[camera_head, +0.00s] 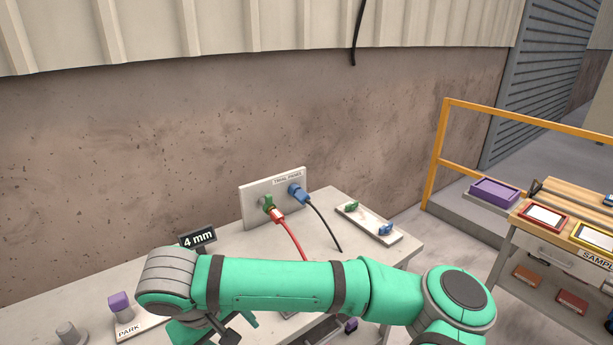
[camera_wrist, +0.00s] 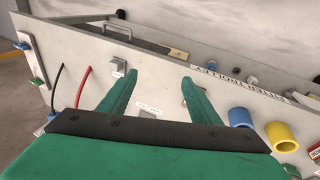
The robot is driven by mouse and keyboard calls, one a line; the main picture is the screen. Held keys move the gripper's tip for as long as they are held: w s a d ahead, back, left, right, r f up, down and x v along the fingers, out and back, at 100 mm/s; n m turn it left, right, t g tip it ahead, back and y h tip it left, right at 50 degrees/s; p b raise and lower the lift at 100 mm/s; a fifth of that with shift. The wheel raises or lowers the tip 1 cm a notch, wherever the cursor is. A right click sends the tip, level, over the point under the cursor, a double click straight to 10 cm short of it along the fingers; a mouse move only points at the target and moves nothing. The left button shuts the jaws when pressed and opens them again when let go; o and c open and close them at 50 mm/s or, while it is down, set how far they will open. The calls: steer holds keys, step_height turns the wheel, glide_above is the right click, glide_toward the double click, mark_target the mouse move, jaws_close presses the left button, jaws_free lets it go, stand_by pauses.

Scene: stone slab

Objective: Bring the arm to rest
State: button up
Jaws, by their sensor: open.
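My gripper (camera_wrist: 158,88) is open in the wrist view, its two green fingers apart with nothing between them. The pale slab (camera_wrist: 150,125) lies beyond the fingers; I cannot tell the exact gap. In the head view my green arm stretches across the front of the slab (camera_head: 225,247), bent at the right, and hides part of it. The gripper end is mostly hidden behind the arm at the lower left.
A small plate (camera_head: 368,222), a "4 mm" sign (camera_head: 197,239) and a purple block (camera_head: 119,302) stand nearby. A yellow railing (camera_head: 438,150) is at right.

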steer(key=s+a+r+m+t+y, duration=0.1)
steer(key=a+r+y, duration=0.2)
steer(key=a+y, duration=0.7)
steer(key=s+a+r+t+y, duration=0.1)
steer(key=a+r+y, duration=0.45)
steer(key=a, duration=0.85)
steer(key=w+d+f+m+t, duration=0.3)
steer(key=d+f+m+t, duration=0.3)
steer(key=d+m+t, duration=0.2)
steer(key=s+d+f+m+t+h, duration=0.2)
steer(key=s+d+f+h, duration=0.15)
steer(key=d+f, duration=0.35)
steer(key=s+d+f+m+t+h, duration=0.2)
steer(key=d+f+m+h, duration=0.1)
steer(key=d+f+h, duration=0.3)
steer(key=s+d+f+n+g+h, duration=0.1)
steer(key=s+d+f+n+h, duration=0.1)
steer(key=s+d, duration=0.6)
steer(key=s+d+f+n+g+h, duration=0.1)
steer(key=s+d+f, duration=0.5)
steer(key=s, duration=1)
steer(key=d+n+h, duration=0.1)
steer(key=d+n, duration=0.1)
steer(key=d, duration=0.1)
steer(key=shift+s+d+f+n, duration=0.2)
steer(key=shift+f+n, duration=0.05)
steer(key=shift+n, duration=0.15)
